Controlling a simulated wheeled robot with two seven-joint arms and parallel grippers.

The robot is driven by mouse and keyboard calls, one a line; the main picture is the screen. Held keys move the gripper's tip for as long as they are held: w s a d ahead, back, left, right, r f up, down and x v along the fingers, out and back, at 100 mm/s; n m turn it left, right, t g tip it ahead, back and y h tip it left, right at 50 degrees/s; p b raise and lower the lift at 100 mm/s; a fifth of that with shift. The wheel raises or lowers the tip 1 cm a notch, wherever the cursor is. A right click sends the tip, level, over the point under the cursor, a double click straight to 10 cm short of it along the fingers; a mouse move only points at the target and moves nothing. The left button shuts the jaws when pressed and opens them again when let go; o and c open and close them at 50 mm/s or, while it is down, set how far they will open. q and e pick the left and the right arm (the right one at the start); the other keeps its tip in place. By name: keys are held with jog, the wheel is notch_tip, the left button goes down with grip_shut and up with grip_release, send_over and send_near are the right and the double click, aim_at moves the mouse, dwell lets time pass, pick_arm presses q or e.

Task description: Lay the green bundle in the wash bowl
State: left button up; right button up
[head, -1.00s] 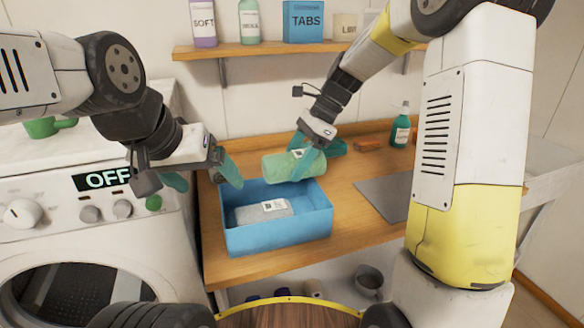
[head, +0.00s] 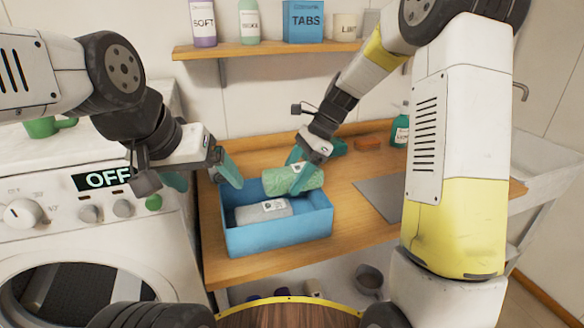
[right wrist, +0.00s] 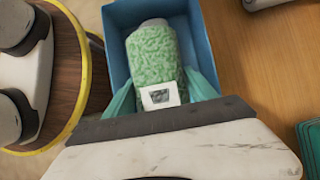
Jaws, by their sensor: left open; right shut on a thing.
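The green bundle (head: 290,181) is a rolled, textured cloth with a white tag. My right gripper (head: 305,170) is shut on it, with one teal finger on each side in the right wrist view (right wrist: 160,95). The bundle is at the tub's back part, low at rim height, behind a grey bundle (head: 262,211) lying inside. Whether it touches the tub floor is hidden. My left gripper (head: 207,180) is open and empty at the tub's left, above its rim.
A washing machine (head: 75,225) showing OFF stands at the left. A teal object (head: 337,147), a brown block (head: 368,143) and a green bottle (head: 400,130) are at the counter's back. A grey plate (head: 383,196) lies right of the tub. A shelf (head: 285,46) hangs above.

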jog(key=o, duration=1.6)
jog(key=shift+f, duration=0.1)
jog(key=shift+o, duration=0.2)
jog(key=v, duration=1.2)
jog(key=shift+a+r, duration=0.1)
jog(key=shift+r, duration=0.35)
jog(key=s+d+n+t+h, duration=0.2)
jog(key=s+n, duration=0.5)
jog(key=s, duration=0.4)
jog(key=s+d+r+n+t+h, duration=0.1)
jog(key=s+d+n+t, duration=0.4)
jog(key=s+n, duration=0.3)
jog(key=s+t, duration=0.1)
jog(key=s, duration=0.1)
jog(key=shift+s+r+h, duration=0.2)
jog(key=shift+s+h, duration=0.2)
jog(key=shift+d, duration=0.1)
